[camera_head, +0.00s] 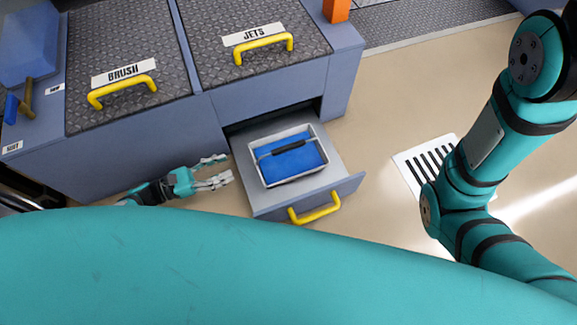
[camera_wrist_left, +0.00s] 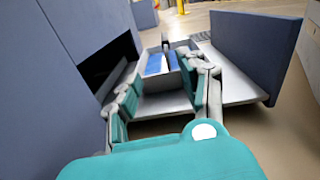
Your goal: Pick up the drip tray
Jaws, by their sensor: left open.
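The drip tray (camera_head: 262,172) is a light grey, box-like tray with a blue inside and a dark bar handle (camera_head: 287,147) across it. It sits in the open drawer (camera_head: 329,186). My left gripper (camera_head: 225,170) is open and empty just left of the drawer, its fingers pointing toward the tray. In the left wrist view, the tray (camera_wrist_left: 157,65) shows beyond and between the two open fingers (camera_wrist_left: 168,75), apart from them as far as I can tell. My right arm shows at the right of the head view, but its gripper is out of the picture.
The drawer has a yellow handle (camera_head: 315,208) on its front panel. Above stand blue-grey cabinets with hatches marked BRUSH (camera_head: 124,73) and JETS (camera_head: 253,35). An orange block (camera_head: 337,11) is on the top. A floor grate (camera_head: 425,160) lies right of the drawer, with open floor around it.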

